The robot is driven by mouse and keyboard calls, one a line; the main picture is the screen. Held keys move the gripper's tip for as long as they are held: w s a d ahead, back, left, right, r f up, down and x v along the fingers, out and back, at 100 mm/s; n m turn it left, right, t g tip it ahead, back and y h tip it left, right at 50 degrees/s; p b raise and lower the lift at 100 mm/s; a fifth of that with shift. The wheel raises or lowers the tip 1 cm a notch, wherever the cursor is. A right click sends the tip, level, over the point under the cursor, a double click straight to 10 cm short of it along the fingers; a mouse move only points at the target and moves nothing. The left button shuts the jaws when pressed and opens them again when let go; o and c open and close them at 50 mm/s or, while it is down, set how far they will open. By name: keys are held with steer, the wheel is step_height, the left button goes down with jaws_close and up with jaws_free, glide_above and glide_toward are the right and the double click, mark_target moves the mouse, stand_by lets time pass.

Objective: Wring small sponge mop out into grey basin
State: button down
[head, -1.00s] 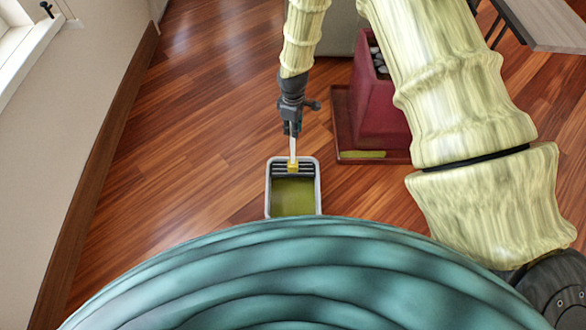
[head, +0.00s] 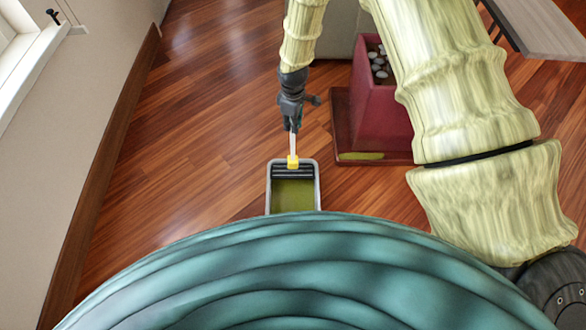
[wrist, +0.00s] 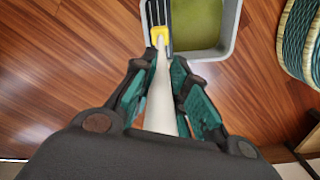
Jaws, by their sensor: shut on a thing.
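The small sponge mop has a pale handle (head: 293,143) and a yellow head piece (head: 293,162). My gripper (head: 291,124) is shut on the handle, which runs between the fingers in the wrist view (wrist: 160,100). The grey basin (head: 318,188) stands on the floor with murky green liquid (head: 293,197) in it. Dark slats (head: 304,172) cross its far end. The yellow piece is over these slats at the far rim, and also shows there in the wrist view (wrist: 159,36). I cannot tell whether it touches them. The sponge itself is not clearly visible.
A dark red planter with pebbles (head: 381,115) stands on a red base (head: 352,144) right of the basin. A wall with a brown skirting board (head: 100,180) is at left. A grey table top (head: 540,35) is at upper right. Wooden floor left of the basin is clear.

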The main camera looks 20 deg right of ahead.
steer(key=shift+r+p, duration=2.4)
steer(key=shift+r, duration=0.75)
